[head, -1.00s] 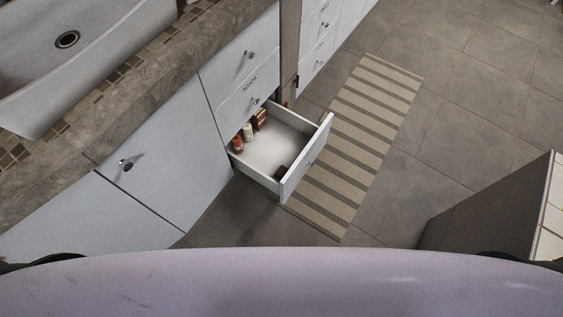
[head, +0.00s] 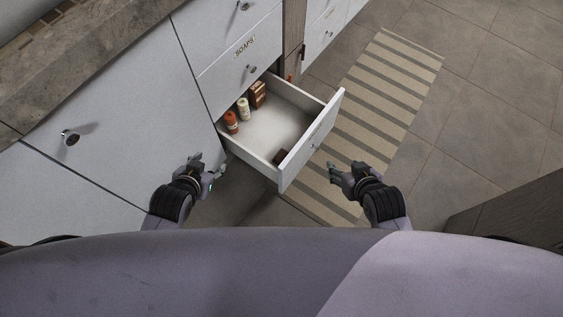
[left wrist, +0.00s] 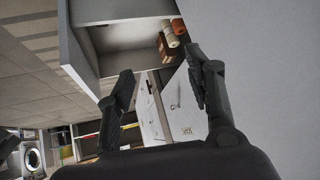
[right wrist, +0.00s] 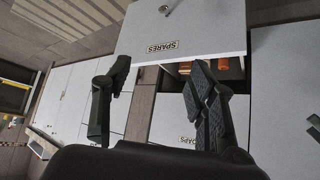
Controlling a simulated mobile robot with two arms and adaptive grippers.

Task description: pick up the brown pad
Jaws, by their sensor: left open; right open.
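The brown pad (head: 282,157) is a small dark brown piece lying inside the open white drawer (head: 313,140), in its front corner close to the front panel. My left gripper (head: 209,170) is open and empty, outside the drawer at its left side; its fingers also show in the left wrist view (left wrist: 160,85). My right gripper (head: 338,174) is open and empty, outside the drawer in front of its front panel; its fingers also show in the right wrist view (right wrist: 158,82). The pad cannot be made out in either wrist view.
A closed drawer labelled SOAPS (head: 243,48) is above. A striped rug (head: 385,92) lies on the tiled floor to the right.

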